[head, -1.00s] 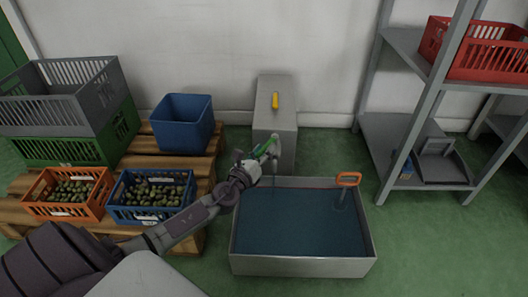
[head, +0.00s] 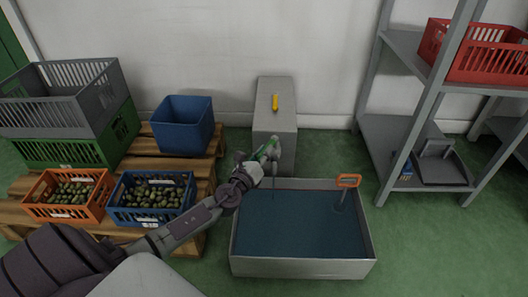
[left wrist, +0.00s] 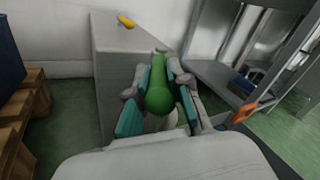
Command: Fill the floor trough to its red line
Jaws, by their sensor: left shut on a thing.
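The grey metal floor trough (head: 303,267) stands on the floor and holds dark blue water (head: 300,225). A thin orange-red strip shows along its back inner wall; I cannot tell how the water stands against it. An orange handle (head: 348,181) on a grey shaft stands in the trough's back right corner. My left gripper (head: 262,158) is at the trough's back left corner, in front of the grey block. It is shut on a green handle (left wrist: 159,98), seen between its fingers in the left wrist view. A thin vertical streak, perhaps a spout or water, shows just right of it. My right gripper is out of view.
The grey block (head: 275,122) carries a yellow lever (head: 275,102). Left is a pallet (head: 205,172) with a blue bin (head: 183,125) and olive crates (head: 152,217). Right is a shelf rack (head: 400,150) with a red crate (head: 470,60). Green floor is free right of the trough.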

